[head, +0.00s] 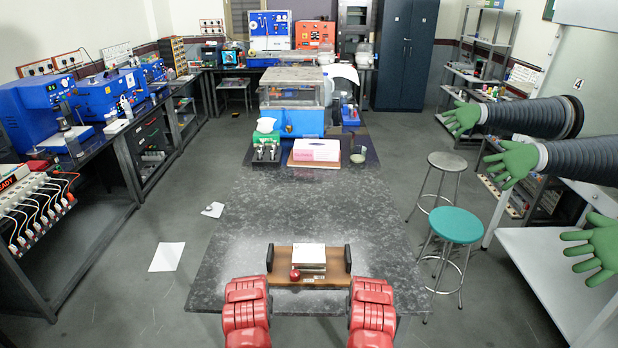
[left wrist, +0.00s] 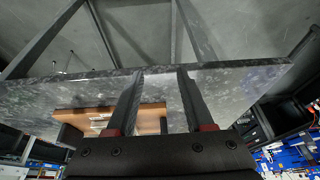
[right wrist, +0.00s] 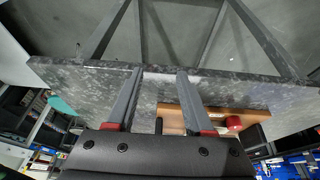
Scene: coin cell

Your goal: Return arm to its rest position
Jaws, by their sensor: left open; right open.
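My two red arms reach up from the bottom of the head view, the left arm (head: 247,312) and the right arm (head: 372,312), side by side at the near edge of the dark speckled table (head: 300,215). Their jaws are hidden in that view. In the left wrist view my left gripper (left wrist: 162,72) has its fingers apart with nothing between them. In the right wrist view my right gripper (right wrist: 160,72) is likewise open and empty. Both grippers are apart from the wooden tray (head: 281,282) with black ends, which lies between the arms.
A pink-and-white box (head: 316,150) and a clear-sided blue machine (head: 300,122) stand farther back. A teal stool (head: 455,225) is at right. The table's middle is clear.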

